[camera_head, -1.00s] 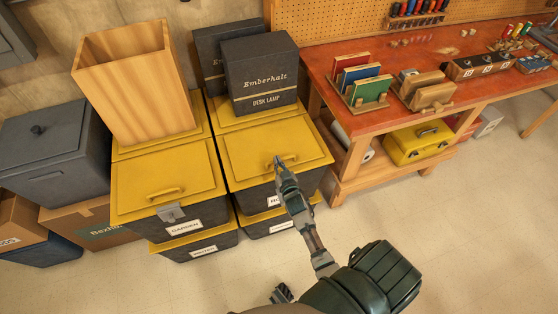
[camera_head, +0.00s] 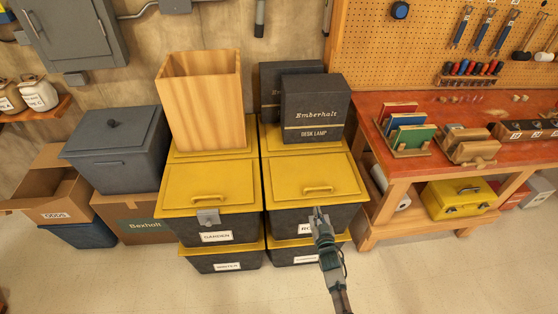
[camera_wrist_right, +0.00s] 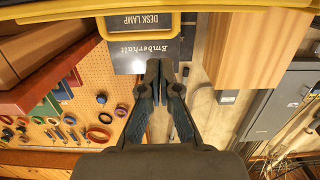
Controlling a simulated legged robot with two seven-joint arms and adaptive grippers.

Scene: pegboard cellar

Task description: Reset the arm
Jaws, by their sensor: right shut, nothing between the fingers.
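My right gripper (camera_head: 318,211) shows in the head view, its arm coming up from the bottom edge. It is shut and empty, with its tips in front of the right-hand yellow-lidded bin (camera_head: 315,180) and overlapping that bin's label in the picture. In the right wrist view the fingers (camera_wrist_right: 160,68) are together with nothing held. That view is upside down. My left gripper is not in view.
A second yellow-lidded bin (camera_head: 208,187) stands to the left, with more bins beneath. A wooden box (camera_head: 203,105) and dark lamp boxes (camera_head: 312,105) stand behind. A red workbench (camera_head: 440,105) is at right. The floor in front is clear.

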